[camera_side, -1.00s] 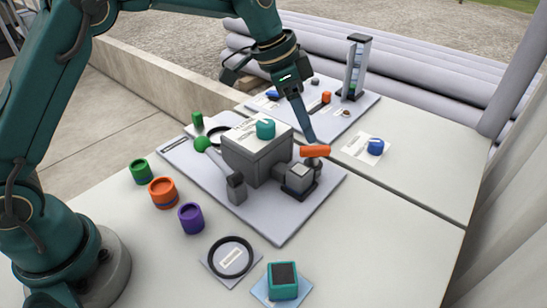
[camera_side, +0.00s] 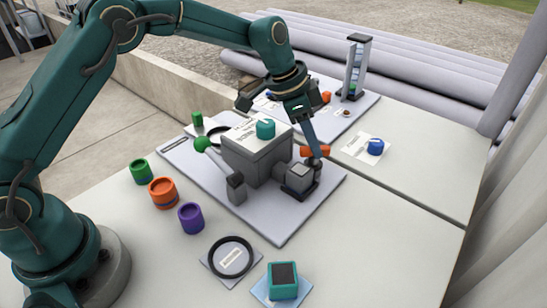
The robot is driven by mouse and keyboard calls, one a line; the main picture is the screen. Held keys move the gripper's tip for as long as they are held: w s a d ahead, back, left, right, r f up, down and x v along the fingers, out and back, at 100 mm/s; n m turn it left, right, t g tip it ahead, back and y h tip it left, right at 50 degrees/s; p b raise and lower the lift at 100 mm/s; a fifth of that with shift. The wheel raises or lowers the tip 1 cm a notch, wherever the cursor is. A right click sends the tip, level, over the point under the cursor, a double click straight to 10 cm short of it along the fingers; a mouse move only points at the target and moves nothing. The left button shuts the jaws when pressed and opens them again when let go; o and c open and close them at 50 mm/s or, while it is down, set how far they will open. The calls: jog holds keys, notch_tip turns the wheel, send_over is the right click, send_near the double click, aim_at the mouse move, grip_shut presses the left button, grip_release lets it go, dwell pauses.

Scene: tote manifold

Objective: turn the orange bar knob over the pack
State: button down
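The orange bar knob (camera_side: 306,151) stands at the right side of the grey manifold block (camera_side: 250,160), on the pale base plate (camera_side: 279,228). My gripper (camera_side: 316,154) is pointing down at the knob. A finger crosses in front of the bar's middle, and orange shows on both sides of it. The far finger is hidden, so I cannot tell whether the fingers are open or closed on the bar. A grey square fitting (camera_side: 299,177) sits just in front of the knob. A teal round knob (camera_side: 265,129) is on top of the block.
A green-balled lever (camera_side: 202,145) is on the block's left. Green (camera_side: 140,171), orange (camera_side: 163,193) and purple (camera_side: 190,217) cups stand at left. A black ring (camera_side: 231,257) and teal box (camera_side: 283,280) are in front. A blue knob (camera_side: 375,147) lies right; a clear column (camera_side: 354,70) stands behind.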

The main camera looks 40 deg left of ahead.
jog(key=shift+n, duration=0.3)
jog(key=n+y, duration=0.1)
jog(key=n, duration=0.2)
jog(key=shift+s+d+n+t, duration=0.1)
jog(key=shift+n+t, duration=0.2)
jog(key=n+y, duration=0.2)
jog(key=n, duration=0.2)
jog(key=shift+d+n, duration=0.1)
jog(key=shift+n, duration=0.2)
dwell(0.3)
jog(key=c, duration=0.8)
grip_release()
jog(key=shift+o, duration=0.2)
jog(key=shift+r+t, duration=0.15)
jog(key=shift+t, duration=0.15)
